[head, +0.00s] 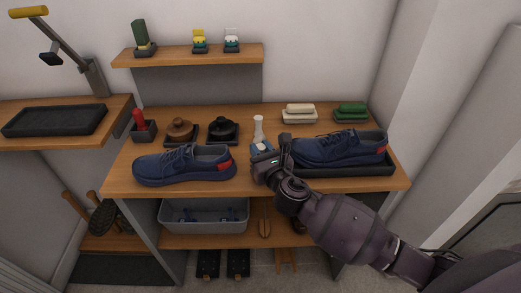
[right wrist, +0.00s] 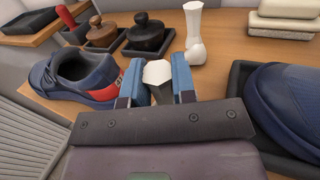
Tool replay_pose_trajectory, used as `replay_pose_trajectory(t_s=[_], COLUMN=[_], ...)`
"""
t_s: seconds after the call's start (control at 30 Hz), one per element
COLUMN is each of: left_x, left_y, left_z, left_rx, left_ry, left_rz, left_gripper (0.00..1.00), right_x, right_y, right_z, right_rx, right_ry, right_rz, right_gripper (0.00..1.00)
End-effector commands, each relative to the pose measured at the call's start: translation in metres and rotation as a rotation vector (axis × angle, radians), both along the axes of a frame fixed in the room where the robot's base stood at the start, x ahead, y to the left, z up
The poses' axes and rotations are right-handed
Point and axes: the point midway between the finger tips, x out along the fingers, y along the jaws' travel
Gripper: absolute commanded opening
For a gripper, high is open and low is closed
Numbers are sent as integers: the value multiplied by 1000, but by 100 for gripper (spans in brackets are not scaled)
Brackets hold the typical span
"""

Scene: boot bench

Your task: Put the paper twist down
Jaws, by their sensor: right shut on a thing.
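My right gripper (head: 262,150) is over the front middle of the wooden bench, between the two blue shoes. In the right wrist view its blue fingers (right wrist: 160,80) are shut on a small white piece with a flat, angular top (right wrist: 157,71), which I take to be the paper twist. Most of it is hidden between the fingers, and I cannot tell whether it touches the bench. A white, narrow-waisted object (head: 258,129) stands just behind the gripper; it also shows in the right wrist view (right wrist: 194,35). My left gripper is not in view.
A blue shoe (head: 184,166) stands left on the bench (head: 245,187); another blue shoe (head: 338,149) sits in a black tray (head: 350,171) at right. Brown (head: 180,129) and black (head: 222,131) round-knobbed items stand behind. Pale (head: 299,113) and green (head: 350,112) blocks lie at back right.

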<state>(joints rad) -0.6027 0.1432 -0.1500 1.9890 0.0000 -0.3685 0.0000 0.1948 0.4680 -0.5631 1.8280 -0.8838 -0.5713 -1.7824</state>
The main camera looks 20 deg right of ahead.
Motion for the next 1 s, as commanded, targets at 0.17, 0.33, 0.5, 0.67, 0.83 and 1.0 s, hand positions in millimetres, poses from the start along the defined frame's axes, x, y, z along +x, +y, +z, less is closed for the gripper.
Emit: replay_pose_trajectory(t_s=[0.17, 0.33, 0.5, 0.67, 0.83, 1.0], left_x=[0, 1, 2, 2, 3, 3], left_y=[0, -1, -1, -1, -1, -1], left_z=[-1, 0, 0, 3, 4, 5], left_rx=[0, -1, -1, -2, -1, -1], left_ry=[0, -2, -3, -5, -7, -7], left_rz=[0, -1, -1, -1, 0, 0], left_gripper=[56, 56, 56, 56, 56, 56], right_x=[0, 0, 0, -1, -23, -57], right_y=[0, 0, 0, 0, -3, -7], right_z=[-3, -3, -2, 1, 0, -1], right_rx=[0, 0, 0, 0, 1, 0], right_ry=[0, 0, 0, 0, 2, 3], right_rz=[0, 0, 0, 0, 1, 0], right_gripper=[31, 51, 51, 51, 51, 51])
